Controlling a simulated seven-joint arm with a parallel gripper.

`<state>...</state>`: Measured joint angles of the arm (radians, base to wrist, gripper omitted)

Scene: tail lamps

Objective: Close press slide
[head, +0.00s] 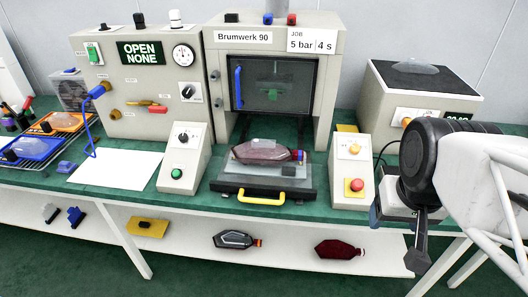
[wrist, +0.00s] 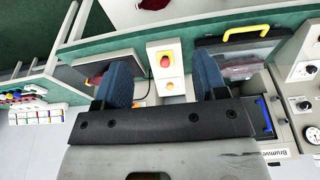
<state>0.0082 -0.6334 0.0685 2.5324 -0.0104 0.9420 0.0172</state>
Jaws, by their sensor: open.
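The press slide (head: 235,194) is pulled out at the front of the press labelled Brumwerk 90 (head: 222,70). A yellow handle (head: 262,199) is on its front edge. A dark red tail lamp (head: 262,152) lies on the slide. My gripper (head: 397,232) is open and empty, right of the slide and apart from it. In the wrist view, my gripper (wrist: 165,78) shows two blue fingers spread apart, with the slide's yellow handle (wrist: 246,32) to their upper right.
A control box with a red button (head: 354,186) stands between the slide and my gripper. Another box with a green button (head: 177,173) stands left of the slide. The display (head: 140,53) reads OPEN NONE. Lamps lie on the lower shelf (head: 285,252).

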